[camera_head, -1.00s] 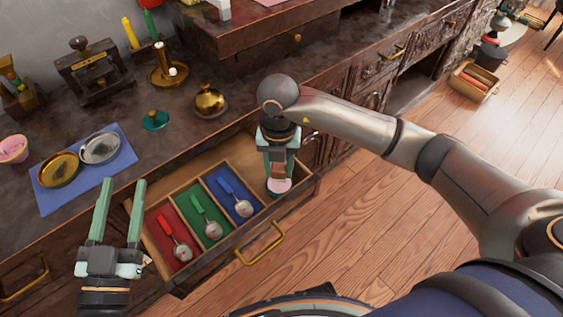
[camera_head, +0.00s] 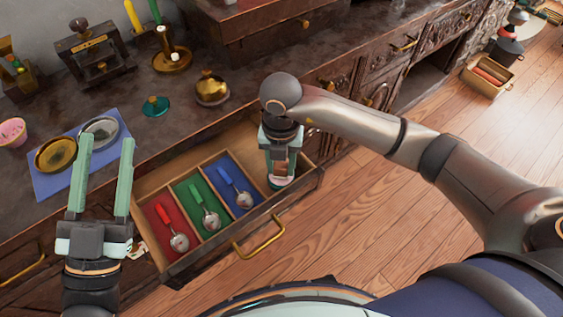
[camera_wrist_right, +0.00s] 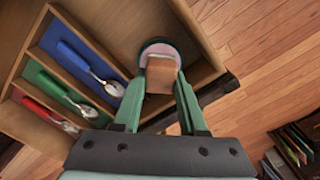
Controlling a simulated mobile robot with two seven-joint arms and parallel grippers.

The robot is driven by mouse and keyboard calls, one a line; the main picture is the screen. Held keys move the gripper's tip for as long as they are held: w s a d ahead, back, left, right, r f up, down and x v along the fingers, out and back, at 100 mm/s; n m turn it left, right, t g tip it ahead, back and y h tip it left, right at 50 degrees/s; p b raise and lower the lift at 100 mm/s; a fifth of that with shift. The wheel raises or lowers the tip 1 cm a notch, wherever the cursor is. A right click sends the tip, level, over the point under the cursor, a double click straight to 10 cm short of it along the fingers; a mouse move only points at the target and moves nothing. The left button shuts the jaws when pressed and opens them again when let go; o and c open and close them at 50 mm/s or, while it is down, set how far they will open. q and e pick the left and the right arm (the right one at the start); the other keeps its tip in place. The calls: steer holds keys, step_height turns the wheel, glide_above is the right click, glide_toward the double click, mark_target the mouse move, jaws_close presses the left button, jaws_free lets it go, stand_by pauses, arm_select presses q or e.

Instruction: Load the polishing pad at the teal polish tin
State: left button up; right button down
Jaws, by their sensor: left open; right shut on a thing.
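The teal polish tin (camera_head: 281,184) sits in the right, bare-wood part of the open drawer. In the right wrist view the tin (camera_wrist_right: 144,53) shows a dark teal rim and pink inside. My right gripper (camera_head: 279,174) is shut on the wooden block of the polishing pad (camera_wrist_right: 162,74), low over the tin. The pad's underside is hidden, so I cannot tell whether it touches the polish. My left gripper (camera_head: 107,150) is open and empty, left of the drawer and in front of the blue cloth. A teal lid (camera_head: 155,107) with a gold knob lies on the counter.
The open drawer (camera_head: 222,243) has red, green and blue compartments, each with a spoon. On the counter are a blue cloth (camera_head: 52,183) with two round metal dishes, a brass lidded pot (camera_head: 212,90) and a candlestick (camera_head: 172,61). Open floor lies at the right.

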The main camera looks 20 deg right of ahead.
mark_target(281, 165)
steer(key=shift+f+b, duration=0.35)
steer(key=shift+f, duration=0.2)
stand_by(0.9)
stand_by(0.9)
step_height(281, 165, up, 7)
steer(key=p, duration=0.6)
stand_by(0.7)
